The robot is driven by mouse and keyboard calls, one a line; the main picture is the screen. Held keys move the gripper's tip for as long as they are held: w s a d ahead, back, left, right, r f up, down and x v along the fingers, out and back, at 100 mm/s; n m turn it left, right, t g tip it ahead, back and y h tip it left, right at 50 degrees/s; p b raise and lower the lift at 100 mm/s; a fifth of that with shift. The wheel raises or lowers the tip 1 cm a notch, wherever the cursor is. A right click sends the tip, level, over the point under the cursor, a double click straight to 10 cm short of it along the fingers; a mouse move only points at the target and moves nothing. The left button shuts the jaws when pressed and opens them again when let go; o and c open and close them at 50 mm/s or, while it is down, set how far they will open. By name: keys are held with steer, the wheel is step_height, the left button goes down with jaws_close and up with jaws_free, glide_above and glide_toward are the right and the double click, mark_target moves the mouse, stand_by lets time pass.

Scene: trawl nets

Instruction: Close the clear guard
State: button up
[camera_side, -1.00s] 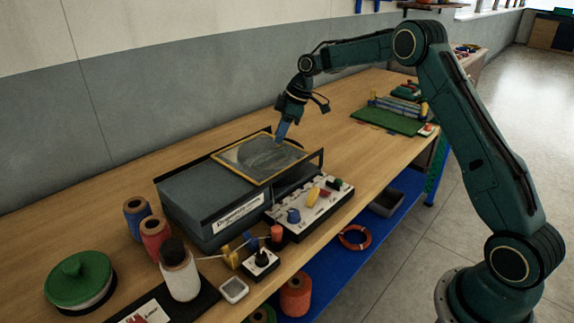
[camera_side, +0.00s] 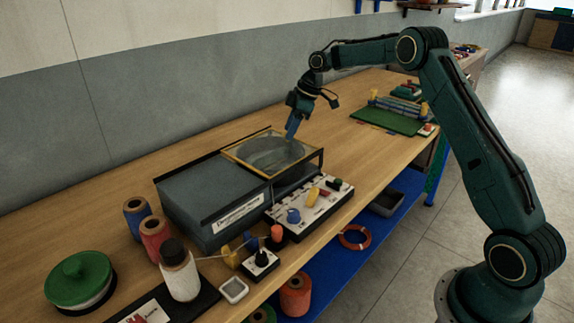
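The clear guard (camera_side: 265,152) is a see-through panel in a yellow frame, on top of the dark grey machine box (camera_side: 205,195). It lies over the machine's right part, and a dark round shape shows through it. My gripper (camera_side: 291,131) points down at the guard's far right part, its blue fingertips at or just above the panel. I cannot tell whether they touch it. The fingers look close together, but the view is too small to tell whether they are shut.
A control panel (camera_side: 312,208) with coloured knobs stands in front of the machine. Thread spools (camera_side: 155,238), a white bottle (camera_side: 179,272) and a green-lidded pot (camera_side: 80,281) stand at the left. A green board (camera_side: 390,119) lies at the back right. Bare bench lies behind the machine.

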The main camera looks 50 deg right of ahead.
steer(key=shift+r, duration=0.1)
steer(key=v, duration=1.1)
steer(key=shift+s+r, duration=0.15)
steer(key=shift+r, duration=0.15)
steer(key=shift+d, duration=0.1)
stand_by(0.3)
steer(key=s+a+r+m+t, duration=0.1)
steer(key=s+a+r+m, duration=0.1)
steer(key=s+a+r, duration=0.5)
steer(key=s+a+r+m, duration=0.3)
steer(key=s+a+r, duration=0.2)
steer(key=s+a, duration=0.35)
steer(key=s+f+m+h, duration=0.1)
steer(key=s+f, duration=0.2)
steer(key=s, duration=0.4)
steer(key=s+a+f+m+t+h, duration=0.1)
steer(key=s+f, duration=0.2)
steer(key=s, duration=0.5)
steer(key=s+a+f+m+h, duration=0.1)
steer(key=s+f, duration=0.3)
steer(key=s, duration=0.4)
steer(key=shift+s+m, duration=0.15)
steer(key=shift+m, duration=0.35)
